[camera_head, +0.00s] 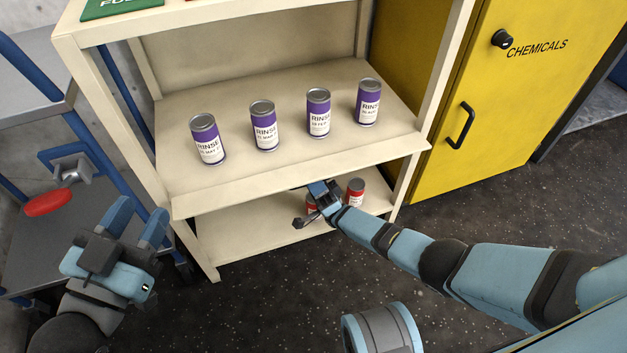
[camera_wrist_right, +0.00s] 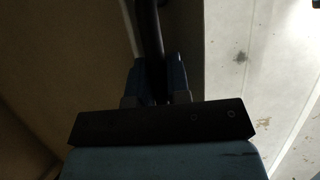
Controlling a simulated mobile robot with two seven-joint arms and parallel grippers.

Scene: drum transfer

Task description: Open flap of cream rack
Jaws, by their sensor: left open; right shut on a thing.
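The cream rack (camera_head: 415,80) stands in the middle of the head view. A long cream panel (camera_head: 250,182) runs along the front of its middle shelf; I take it for the flap, and its exact angle is hard to tell. My right gripper (camera_head: 322,194) is at the underside of this panel's front edge. In the right wrist view my right gripper (camera_wrist_right: 157,85) is shut on a dark bar (camera_wrist_right: 150,35), which looks like the flap's handle. My left gripper (camera_head: 136,222) is open and empty, in front of the rack's left side.
Several purple RINSE cans (camera_head: 264,126) stand on the middle shelf. Red cans (camera_head: 355,191) stand on the lower shelf, partly hidden by my right gripper. A yellow CHEMICALS cabinet (camera_head: 500,100) is at right. A blue-framed cart (camera_head: 95,150) is at left. Dark floor in front is clear.

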